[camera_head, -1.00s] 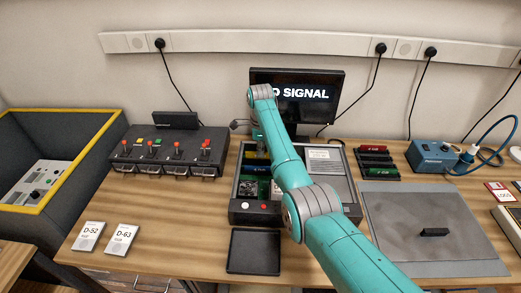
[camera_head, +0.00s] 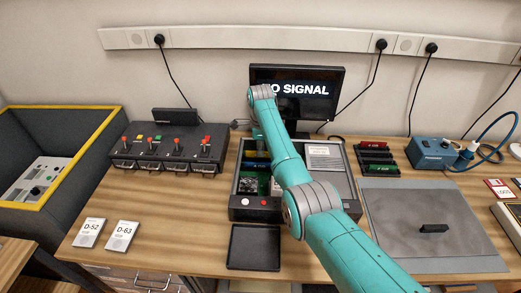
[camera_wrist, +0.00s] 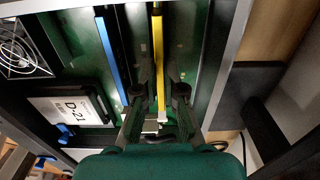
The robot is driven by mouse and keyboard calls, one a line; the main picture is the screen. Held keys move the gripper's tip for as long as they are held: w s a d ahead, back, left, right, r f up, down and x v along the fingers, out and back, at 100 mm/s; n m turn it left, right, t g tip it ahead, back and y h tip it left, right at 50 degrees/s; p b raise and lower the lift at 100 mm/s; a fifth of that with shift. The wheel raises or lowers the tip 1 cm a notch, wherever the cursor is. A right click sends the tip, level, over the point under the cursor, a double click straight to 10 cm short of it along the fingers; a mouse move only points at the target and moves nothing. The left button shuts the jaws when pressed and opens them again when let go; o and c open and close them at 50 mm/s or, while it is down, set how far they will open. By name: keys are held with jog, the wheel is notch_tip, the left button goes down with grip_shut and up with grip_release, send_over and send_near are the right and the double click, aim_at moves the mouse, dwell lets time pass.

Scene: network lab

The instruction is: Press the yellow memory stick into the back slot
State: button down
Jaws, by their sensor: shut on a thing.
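The yellow memory stick (camera_wrist: 158,48) runs lengthwise between my fingertips in the wrist view. My gripper (camera_wrist: 159,92) is shut on it, over the green board (camera_wrist: 196,60) inside the open computer case. The blue stick (camera_wrist: 109,55) lies parallel to the yellow one, to its left, apart from it. It also shows in the head view (camera_head: 257,165). The case (camera_head: 232,208) stands open in the middle of the bench. My arm covers much of its right half in the head view. How deep the yellow stick sits in its slot cannot be told.
A fan (camera_wrist: 18,48) and a box labelled D-21 (camera_wrist: 72,108) are inside the case. A monitor (camera_head: 325,90) reading NO SIGNAL stands behind it. A rack (camera_head: 376,158) with red and green sticks is to the right. A black tray (camera_head: 254,247) lies in front.

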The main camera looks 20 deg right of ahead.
jog(key=shift+f, duration=0.5)
dwell(0.6)
jog(key=c, duration=1)
grip_release()
jog(key=shift+o, duration=0.2)
jog(key=shift+r, duration=4.05)
